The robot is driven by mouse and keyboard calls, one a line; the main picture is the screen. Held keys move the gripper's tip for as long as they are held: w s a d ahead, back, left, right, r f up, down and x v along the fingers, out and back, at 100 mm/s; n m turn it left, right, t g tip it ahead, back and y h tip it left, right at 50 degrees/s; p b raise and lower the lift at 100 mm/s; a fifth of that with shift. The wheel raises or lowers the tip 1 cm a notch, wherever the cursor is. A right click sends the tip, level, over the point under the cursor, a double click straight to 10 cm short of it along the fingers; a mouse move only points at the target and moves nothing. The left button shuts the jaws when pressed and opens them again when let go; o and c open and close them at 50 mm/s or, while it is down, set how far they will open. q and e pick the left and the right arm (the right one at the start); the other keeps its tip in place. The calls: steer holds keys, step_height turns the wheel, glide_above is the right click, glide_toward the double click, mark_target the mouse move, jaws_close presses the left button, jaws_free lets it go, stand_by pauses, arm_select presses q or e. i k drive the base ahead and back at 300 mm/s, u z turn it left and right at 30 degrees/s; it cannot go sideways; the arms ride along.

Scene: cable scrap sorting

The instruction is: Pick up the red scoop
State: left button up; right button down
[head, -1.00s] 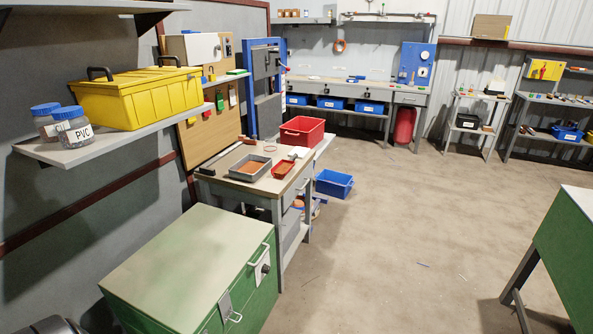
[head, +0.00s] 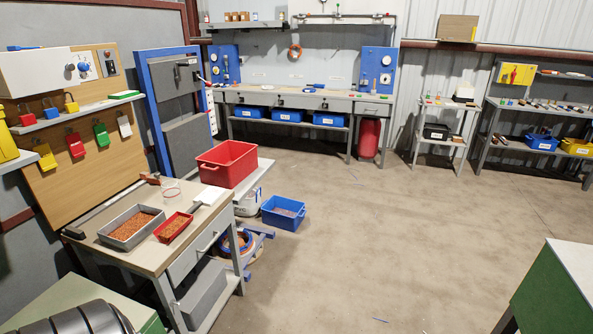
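A small red scoop-like pan (head: 174,228) holding brownish-orange granules sits on the near left workbench (head: 150,258), close to its front edge. A light grey flat piece (head: 211,195) lies just behind it; I cannot tell whether it is joined to the red pan. A grey metal tray (head: 131,226) with similar granules stands just left of the red pan. Neither of my grippers shows in the head view.
A large red bin (head: 227,163) stands behind the pan. A blue crate (head: 284,212) sits on the floor beyond the bench. A green chest (head: 75,298) stands at the near left, a green-sided table (head: 552,290) at right. The middle floor is open.

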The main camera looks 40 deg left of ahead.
mark_target(172, 227)
steer(key=u, duration=0.1)
steer(key=i, duration=2.15)
steer(key=u, duration=1.3)
steer(key=i, duration=1.2)
steer(key=u, duration=1.1)
